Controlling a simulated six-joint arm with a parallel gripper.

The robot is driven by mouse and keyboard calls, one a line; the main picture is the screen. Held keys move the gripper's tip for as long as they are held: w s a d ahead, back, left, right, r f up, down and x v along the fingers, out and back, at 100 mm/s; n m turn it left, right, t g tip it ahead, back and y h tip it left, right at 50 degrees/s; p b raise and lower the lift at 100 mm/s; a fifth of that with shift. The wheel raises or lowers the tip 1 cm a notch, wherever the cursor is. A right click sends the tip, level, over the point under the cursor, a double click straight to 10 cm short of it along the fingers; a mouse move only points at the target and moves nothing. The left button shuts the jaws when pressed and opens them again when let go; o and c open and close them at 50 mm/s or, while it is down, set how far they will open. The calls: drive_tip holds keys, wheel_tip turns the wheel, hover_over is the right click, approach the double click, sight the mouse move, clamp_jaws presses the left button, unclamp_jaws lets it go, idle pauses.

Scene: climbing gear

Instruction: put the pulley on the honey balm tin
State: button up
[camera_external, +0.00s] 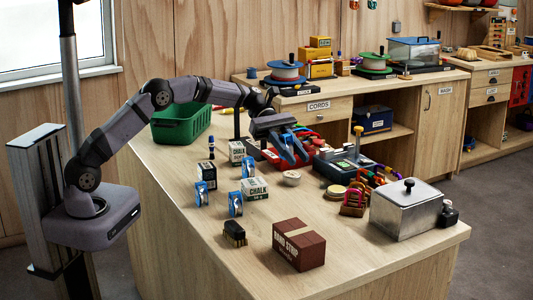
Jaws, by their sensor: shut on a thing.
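My gripper (293,158) is above the middle of the bench, pointing down and to the right. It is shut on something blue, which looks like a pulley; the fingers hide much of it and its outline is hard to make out. A small round pale tin (291,178) lies on the bench just below the gripper, apart from it. A flat yellowish round tin (336,190) lies further right. I cannot read either label, so I cannot tell which is the honey balm tin. Several other blue pulleys, such as one at the front (235,204), stand on the left.
Chalk boxes (255,189) stand left of the tins. A brush (235,234) and a brown box (299,245) are in front. A metal box (405,210) and carabiners (354,200) are on the right. A green crate (181,124) is behind. The bench is clear between the chalk and the brown box.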

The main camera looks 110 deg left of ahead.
drive_tip(key=a+n+t+y, duration=0.4)
drive_tip(key=a+n+y, duration=0.5)
drive_tip(key=a, duration=0.7)
drive_tip(key=shift+s+d+f+p, duration=0.1)
drive_tip(key=shift+f+p, duration=0.4)
drive_tip(key=shift+f, duration=2.1)
drive_tip(key=shift+s+f+p, duration=0.1)
drive_tip(key=shift+f+p, duration=0.4)
drive_tip(key=shift+f, duration=2.1)
drive_tip(key=shift+f, duration=0.1)
drive_tip(key=shift+f, duration=0.15)
drive_tip(key=o, duration=1.1)
drive_tip(key=shift+r, duration=0.25)
drive_tip(key=b+v, duration=0.2)
drive_tip(key=v, duration=1)
drive_tip(key=shift+w+d+r+b, duration=0.1)
drive_tip(key=shift+r+b, duration=0.05)
drive_tip(key=shift+b, duration=0.2)
